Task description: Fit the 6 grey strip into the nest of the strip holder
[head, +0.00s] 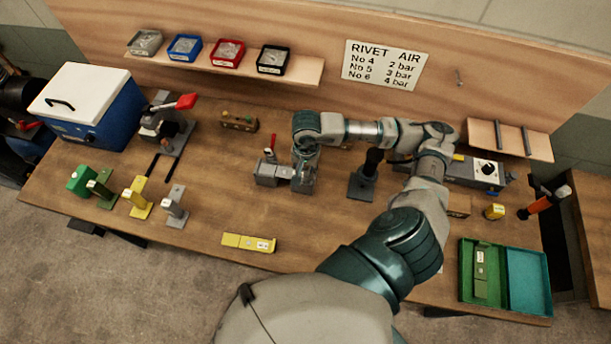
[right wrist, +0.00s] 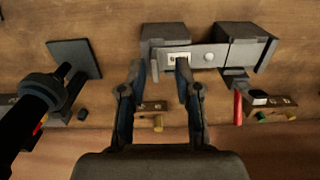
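The grey strip (right wrist: 208,57), with a white label near its left end in the right wrist view, lies across the strip holder (right wrist: 245,40), which has two dark grey blocks. In the head view the strip holder (head: 268,174) stands mid-bench, with a red lever at its back. My right gripper (right wrist: 160,66) is over the strip's labelled end with its fingers apart, one just past the end and one overlapping the label. In the head view it points down beside the holder (head: 302,182). Whether the strip is fully seated in the nest cannot be told. My left gripper is out of view.
A black post on a plate (head: 362,183) stands right of the holder. A yellow strip (head: 248,242) lies at the front edge. A green strip (head: 481,272) lies in a green tray (head: 467,262) at the right.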

